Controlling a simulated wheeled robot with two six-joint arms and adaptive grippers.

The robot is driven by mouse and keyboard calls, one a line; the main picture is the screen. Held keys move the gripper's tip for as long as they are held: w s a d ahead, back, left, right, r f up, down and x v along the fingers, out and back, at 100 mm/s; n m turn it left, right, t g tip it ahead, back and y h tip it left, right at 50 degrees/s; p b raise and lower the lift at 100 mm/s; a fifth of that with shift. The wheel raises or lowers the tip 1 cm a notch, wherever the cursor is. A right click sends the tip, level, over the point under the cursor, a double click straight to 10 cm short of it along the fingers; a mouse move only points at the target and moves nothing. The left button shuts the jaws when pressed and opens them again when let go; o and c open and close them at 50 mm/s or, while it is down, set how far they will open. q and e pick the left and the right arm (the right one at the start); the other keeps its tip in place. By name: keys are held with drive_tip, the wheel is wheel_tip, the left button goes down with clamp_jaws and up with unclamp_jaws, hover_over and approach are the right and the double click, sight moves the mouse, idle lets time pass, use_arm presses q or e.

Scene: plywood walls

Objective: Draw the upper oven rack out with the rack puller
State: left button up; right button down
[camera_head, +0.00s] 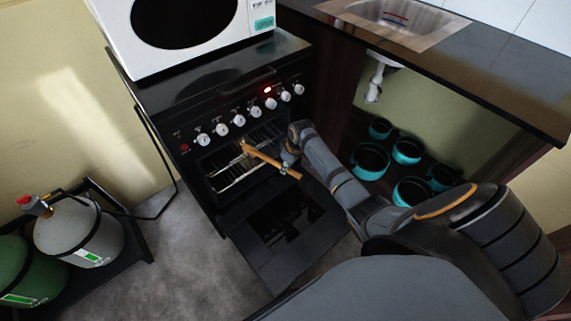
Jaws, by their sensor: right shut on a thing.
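The rack puller (268,158) is a light wooden stick. My right gripper (289,159) is shut on it near its right part, in front of the open oven. The puller's far end reaches left to the oven mouth, by the wire racks. Whether that end touches or hooks a rack is too small to tell. The upper oven rack (226,166) shows as thin bright bars inside the dark oven, partly behind the puller. The oven door (245,237) hangs open and low in front. My left gripper is not in view.
A white microwave (235,42) stands on the stove top. Several teal pots (371,160) sit under the sink counter (470,80) at right. Gas cylinders (80,232) stand in a dark rack at left. Grey floor (190,270) is clear left of the door.

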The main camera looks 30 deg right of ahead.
sight(293, 173)
drive_tip(key=shift+s+d+r+p, duration=0.1)
drive_tip(key=shift+s+r+p, duration=0.05)
drive_tip(key=shift+s+p, duration=0.85)
drive_tip(key=shift+s+d+p, duration=0.15)
drive_tip(key=shift+s+p, duration=0.35)
drive_tip(key=shift+s, duration=0.25)
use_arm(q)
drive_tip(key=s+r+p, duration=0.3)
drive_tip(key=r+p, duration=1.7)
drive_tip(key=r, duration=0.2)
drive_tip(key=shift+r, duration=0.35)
use_arm(e)
drive_tip(key=s+d+r, duration=0.1)
drive_tip(key=s+r, duration=0.1)
drive_tip(key=s, duration=0.9)
drive_tip(key=s+d+r, duration=0.2)
drive_tip(key=s+r, duration=0.1)
drive_tip(key=s, duration=0.9)
drive_tip(key=shift+d, duration=0.15)
